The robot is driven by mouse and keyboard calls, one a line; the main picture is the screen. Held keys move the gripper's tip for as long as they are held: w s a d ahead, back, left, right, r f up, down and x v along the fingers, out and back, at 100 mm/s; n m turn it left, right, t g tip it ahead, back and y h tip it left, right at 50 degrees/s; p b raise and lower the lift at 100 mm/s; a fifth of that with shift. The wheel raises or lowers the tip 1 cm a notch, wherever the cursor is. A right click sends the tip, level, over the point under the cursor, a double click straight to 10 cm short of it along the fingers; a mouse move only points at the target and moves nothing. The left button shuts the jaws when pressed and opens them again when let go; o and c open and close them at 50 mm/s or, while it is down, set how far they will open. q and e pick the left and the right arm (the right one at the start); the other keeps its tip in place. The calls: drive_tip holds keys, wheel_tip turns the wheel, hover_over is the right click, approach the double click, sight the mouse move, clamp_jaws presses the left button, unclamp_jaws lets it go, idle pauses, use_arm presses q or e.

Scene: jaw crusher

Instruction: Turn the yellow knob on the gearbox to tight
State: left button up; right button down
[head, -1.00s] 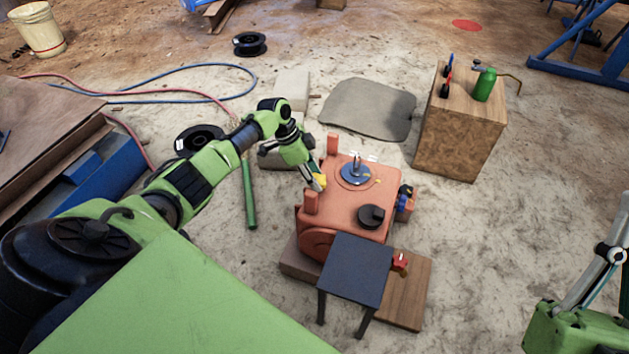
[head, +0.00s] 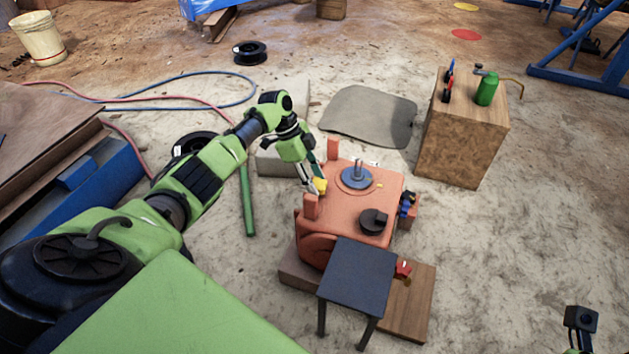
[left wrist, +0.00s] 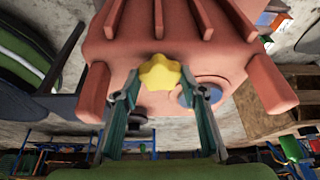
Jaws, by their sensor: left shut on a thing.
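The orange-red gearbox (head: 345,212) stands on a wooden base in the middle of the head view. The yellow knob (head: 320,186) is on its upper left side. My left gripper (head: 313,187) reaches down from the upper left and is shut on the knob. In the left wrist view the knob (left wrist: 160,74) is a lobed, star-like shape between the silver and teal fingers (left wrist: 158,92). The finger contact is not clear there. No tight marking is readable. My right gripper's fingers are not visible.
A dark small table (head: 356,275) stands in front of the gearbox. A blue disc with a shaft (head: 356,178) and a black round part (head: 373,222) are on its top. A wooden box (head: 462,140) with a green can (head: 487,88) stands at right.

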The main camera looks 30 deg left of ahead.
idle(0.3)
use_arm(q)
drive_tip(key=o, duration=1.1)
drive_tip(key=v, duration=1.2)
drive_tip(key=shift+d, duration=0.1)
